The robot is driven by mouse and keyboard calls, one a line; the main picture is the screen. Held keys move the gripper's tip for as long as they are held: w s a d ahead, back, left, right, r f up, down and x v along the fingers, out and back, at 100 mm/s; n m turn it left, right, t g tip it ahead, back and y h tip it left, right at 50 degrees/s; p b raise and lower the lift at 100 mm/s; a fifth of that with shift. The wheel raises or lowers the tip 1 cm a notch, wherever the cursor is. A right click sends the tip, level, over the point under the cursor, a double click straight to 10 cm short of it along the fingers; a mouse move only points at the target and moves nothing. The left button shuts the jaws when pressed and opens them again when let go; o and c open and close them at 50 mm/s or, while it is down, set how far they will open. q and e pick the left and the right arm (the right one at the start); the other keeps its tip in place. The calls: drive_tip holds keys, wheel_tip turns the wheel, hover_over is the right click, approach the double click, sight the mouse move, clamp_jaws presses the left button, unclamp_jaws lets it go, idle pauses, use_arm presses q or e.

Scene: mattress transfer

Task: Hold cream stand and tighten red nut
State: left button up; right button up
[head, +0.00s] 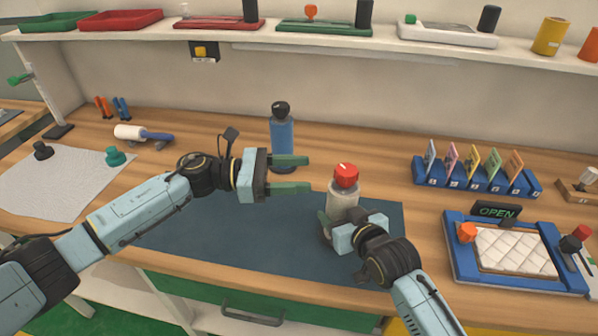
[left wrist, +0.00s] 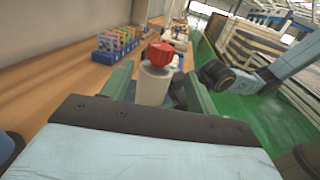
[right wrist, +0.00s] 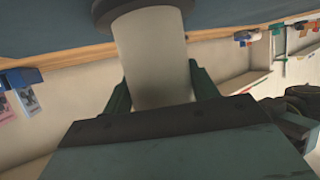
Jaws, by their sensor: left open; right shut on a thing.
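The cream stand (head: 343,196) stands upright on the dark blue mat, with the red nut (head: 345,174) on its top. My right gripper (head: 338,226) is shut on the lower part of the stand; the right wrist view shows the cream cylinder (right wrist: 152,60) between its fingers. My left gripper (head: 290,174) is open and empty, to the left of the stand at about the nut's height, its fingers pointing right. In the left wrist view the red nut (left wrist: 160,54) and the stand (left wrist: 153,84) show beyond and between the open fingers, apart from them.
A blue bottle (head: 282,140) with a black top stands behind the left gripper. A blue rack of cards (head: 478,178) and a blue tray with a quilted pad (head: 455,262) are at right. The dark blue mat (head: 230,240) is bare left of the stand.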

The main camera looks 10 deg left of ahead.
drive_tip(key=shift+w+r, duration=0.1)
drive_tip(key=shift+r, duration=0.1)
drive_tip(key=o, duration=1.8)
drive_tip(key=shift+f, duration=0.1)
drive_tip(key=shift+c, duration=0.2)
